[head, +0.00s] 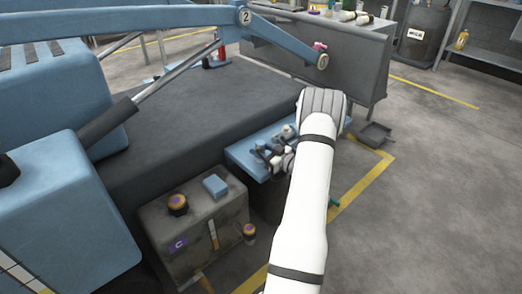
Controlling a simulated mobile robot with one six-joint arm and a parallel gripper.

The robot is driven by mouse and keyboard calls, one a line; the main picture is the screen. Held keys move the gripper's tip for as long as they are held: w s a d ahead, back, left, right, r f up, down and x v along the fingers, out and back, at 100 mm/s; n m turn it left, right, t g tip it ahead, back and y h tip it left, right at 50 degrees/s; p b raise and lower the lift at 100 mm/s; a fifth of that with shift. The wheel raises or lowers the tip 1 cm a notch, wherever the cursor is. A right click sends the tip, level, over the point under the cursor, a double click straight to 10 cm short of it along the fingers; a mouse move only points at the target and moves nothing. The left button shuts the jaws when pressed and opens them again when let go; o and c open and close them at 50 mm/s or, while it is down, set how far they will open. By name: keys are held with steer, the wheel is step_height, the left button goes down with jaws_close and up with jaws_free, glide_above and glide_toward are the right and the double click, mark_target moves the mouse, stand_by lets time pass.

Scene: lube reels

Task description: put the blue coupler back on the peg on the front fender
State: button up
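My white arm comes up from the bottom of the head view and bends at a grey joint. My gripper (266,154) is small and dark in this view, over a light-blue ledge (240,158) that looks like a fender. Small dark and pale fittings (287,131) stand on the ledge right beside the gripper. I cannot tell a peg or a blue coupler among them, nor whether the fingers hold anything. My arm hides the right part of the ledge.
A grey box (160,225) stands at the front, with a blue block (216,186) and a dark round cap (178,204) on top. A blue boom (130,22) crosses overhead. A grey tray (375,134) lies on the floor. Open floor is at the right.

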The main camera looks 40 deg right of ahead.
steer(key=o, duration=0.4)
steer(key=p+v, duration=0.1)
steer(key=v, duration=0.5)
steer(key=shift+s+d+r+p, duration=0.15)
steer(key=shift+s+p, duration=0.1)
steer(key=shift+p, duration=0.05)
steer(key=shift+s+d, duration=0.15)
steer(key=shift+s, duration=0.5)
